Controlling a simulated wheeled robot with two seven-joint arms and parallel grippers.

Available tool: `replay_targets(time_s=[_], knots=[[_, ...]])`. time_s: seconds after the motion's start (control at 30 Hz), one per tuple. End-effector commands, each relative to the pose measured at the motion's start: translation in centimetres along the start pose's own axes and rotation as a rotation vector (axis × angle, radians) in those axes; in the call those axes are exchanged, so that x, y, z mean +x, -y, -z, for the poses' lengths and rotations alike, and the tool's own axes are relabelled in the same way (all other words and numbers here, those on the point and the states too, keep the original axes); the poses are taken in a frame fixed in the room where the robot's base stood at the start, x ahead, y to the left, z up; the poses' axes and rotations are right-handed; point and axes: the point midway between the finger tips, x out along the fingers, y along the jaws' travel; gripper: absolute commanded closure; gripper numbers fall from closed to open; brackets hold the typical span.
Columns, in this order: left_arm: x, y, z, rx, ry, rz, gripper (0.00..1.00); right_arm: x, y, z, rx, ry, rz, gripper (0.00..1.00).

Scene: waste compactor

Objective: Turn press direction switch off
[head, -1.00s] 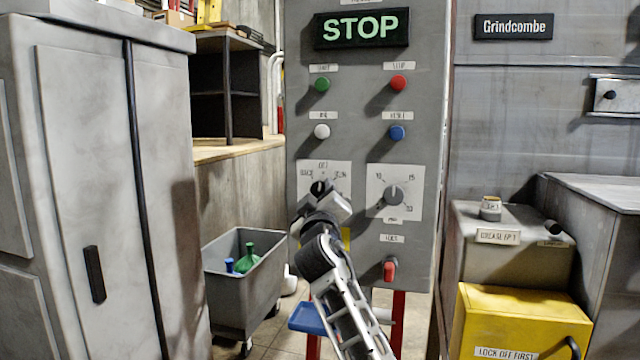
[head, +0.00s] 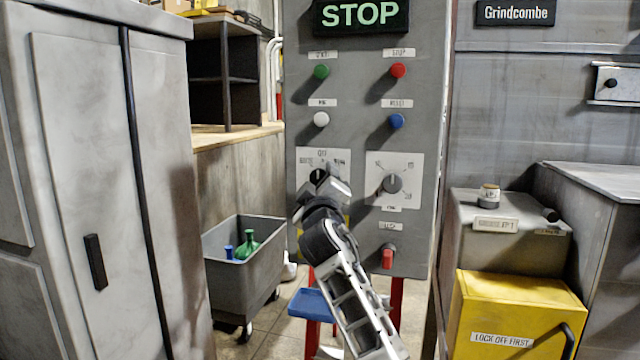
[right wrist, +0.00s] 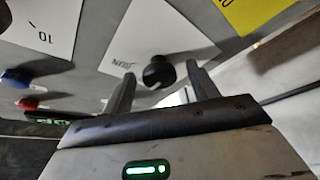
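The press direction switch is a black knob (head: 317,176) on a white plate (head: 304,163) at the left of the grey control panel, with a label above it that seems to read OFF. My right gripper (head: 325,188) is at the knob and hides its lower part. In the right wrist view the knob (right wrist: 158,72) shows between my two spread fingers, which are open around it; I cannot tell if they touch it. Which way the knob points is unclear. My left gripper is not in view.
Green (head: 321,72), red (head: 398,70), white (head: 321,119) and blue (head: 397,121) buttons are above. A grey cart (head: 240,290) and cabinet (head: 90,190) stand left.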

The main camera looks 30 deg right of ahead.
Motion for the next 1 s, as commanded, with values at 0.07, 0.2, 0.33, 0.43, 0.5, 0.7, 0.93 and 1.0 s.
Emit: replay_targets(time_s=[0.07, 0.2, 0.33, 0.43, 0.5, 0.7, 0.93, 1.0], knots=[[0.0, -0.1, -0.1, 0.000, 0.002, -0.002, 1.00, 0.0, 0.0, 0.0, 0.001, 0.000, 0.000, 0.41], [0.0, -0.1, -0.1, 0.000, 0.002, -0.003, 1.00, -0.1, 0.0, 0.0, 0.002, 0.000, -0.001, 0.41], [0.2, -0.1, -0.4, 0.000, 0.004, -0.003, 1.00, -1.2, 0.1, -0.1, 0.002, -0.001, -0.001, 0.41], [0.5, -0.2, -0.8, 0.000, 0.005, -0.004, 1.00, -2.9, 0.2, -0.1, 0.003, -0.002, 0.001, 0.41], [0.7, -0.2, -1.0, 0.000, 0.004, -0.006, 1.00, -4.6, 0.3, -0.1, 0.004, -0.003, 0.001, 0.41], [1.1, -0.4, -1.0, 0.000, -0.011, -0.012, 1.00, -9.6, 0.3, -0.2, 0.005, -0.002, 0.001, 0.41], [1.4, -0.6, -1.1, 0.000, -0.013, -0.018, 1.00, -14.1, 0.2, -0.1, 0.003, -0.001, 0.001, 0.41], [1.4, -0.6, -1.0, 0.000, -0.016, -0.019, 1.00, -14.9, 0.1, -0.1, 0.002, 0.000, 0.001, 0.41]])
